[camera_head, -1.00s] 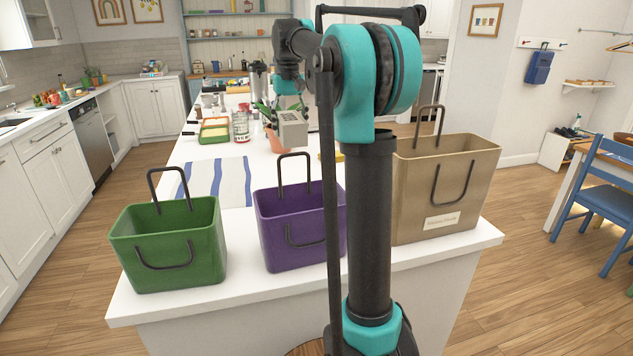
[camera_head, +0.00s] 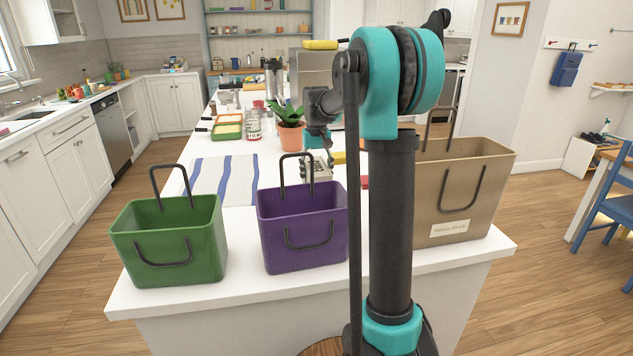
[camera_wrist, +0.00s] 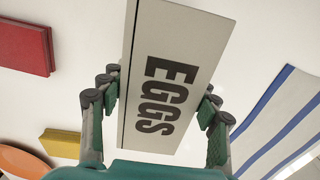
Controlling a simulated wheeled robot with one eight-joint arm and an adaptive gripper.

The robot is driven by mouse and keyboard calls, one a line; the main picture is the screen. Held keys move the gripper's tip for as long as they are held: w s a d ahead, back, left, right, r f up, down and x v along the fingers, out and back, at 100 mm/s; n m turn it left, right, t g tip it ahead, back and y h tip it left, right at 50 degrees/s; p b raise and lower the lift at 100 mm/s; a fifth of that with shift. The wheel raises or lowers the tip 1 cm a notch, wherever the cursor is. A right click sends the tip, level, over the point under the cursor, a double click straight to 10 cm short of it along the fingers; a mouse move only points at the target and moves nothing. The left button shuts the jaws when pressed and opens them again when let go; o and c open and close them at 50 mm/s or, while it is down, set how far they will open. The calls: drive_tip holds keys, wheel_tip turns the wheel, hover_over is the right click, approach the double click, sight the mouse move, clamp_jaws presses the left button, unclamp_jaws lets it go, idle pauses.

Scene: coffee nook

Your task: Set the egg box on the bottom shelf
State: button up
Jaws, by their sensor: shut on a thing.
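The egg box (camera_wrist: 182,62) is a pale grey carton marked EGGS. It fills the middle of the wrist view. My gripper (camera_wrist: 158,100) is shut on it, with a finger at each side. In the head view the egg box (camera_head: 316,169) is small and partly hidden, above the white counter behind the purple bag. My gripper (camera_head: 322,150) is at its top there. Open shelves (camera_head: 258,32) stand against the far wall; I cannot tell whether the bottom shelf is among them.
Green (camera_head: 170,245), purple (camera_head: 302,228) and tan (camera_head: 458,195) bags line the near counter edge. A striped cloth (camera_head: 222,182) lies behind them. A potted plant (camera_head: 290,136) stands near my gripper. A red block (camera_wrist: 25,45) and yellow block (camera_wrist: 60,143) lie beside the egg box.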

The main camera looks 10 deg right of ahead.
drive_tip(key=shift+f, duration=1.2)
drive_tip(key=shift+f, duration=0.1)
drive_tip(key=o, duration=1.4)
